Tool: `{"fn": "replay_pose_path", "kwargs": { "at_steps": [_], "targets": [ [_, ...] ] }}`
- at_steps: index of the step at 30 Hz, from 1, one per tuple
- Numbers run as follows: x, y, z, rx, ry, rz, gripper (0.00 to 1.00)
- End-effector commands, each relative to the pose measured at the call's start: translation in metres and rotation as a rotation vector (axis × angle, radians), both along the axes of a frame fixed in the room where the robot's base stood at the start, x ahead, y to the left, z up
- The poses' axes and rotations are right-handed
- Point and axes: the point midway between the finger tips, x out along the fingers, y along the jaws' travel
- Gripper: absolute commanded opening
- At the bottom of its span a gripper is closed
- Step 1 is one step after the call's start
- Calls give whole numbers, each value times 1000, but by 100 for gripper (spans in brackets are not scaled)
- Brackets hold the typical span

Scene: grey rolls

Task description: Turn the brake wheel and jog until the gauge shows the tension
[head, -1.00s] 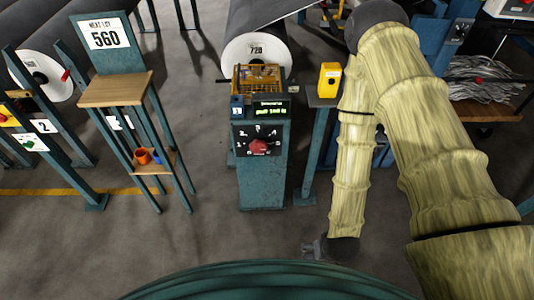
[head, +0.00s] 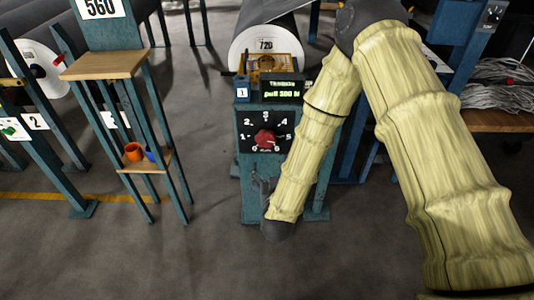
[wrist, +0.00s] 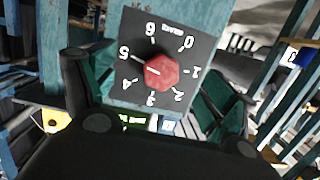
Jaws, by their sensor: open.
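The red knob (head: 265,139) sits on a black numbered dial plate (head: 248,127) on the front of a teal pedestal (head: 252,205). In the wrist view the red knob (wrist: 161,71) appears between my open fingers, apart from both, with the dial numbers upside down. Its white mark points left, toward the 5 side. The green-lit display (head: 283,92) above the dial seems to read "pull 500 N". My gripper (head: 262,187) is low in front of the pedestal, below the dial. It is open and empty; my arm covers part of the pedestal's right side.
A paper roll marked 720 (head: 262,45) is behind the pedestal. A wooden-topped stand (head: 105,64) with an orange cup (head: 133,151) on its lower shelf stands left. The floor between stand and pedestal is clear.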

Motion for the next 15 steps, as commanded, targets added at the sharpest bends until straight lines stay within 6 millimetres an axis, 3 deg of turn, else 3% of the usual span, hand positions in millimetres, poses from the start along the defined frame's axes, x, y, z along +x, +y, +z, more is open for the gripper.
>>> {"fn": "replay_pose_path", "kwargs": {
  "at_steps": [1,6,15],
  "targets": [
    [6,6,-5,2,-41,-8,85],
    [18,18,11,4,-141,-32,85],
    [33,22,19,6,-177,-43,85]
  ]
}}
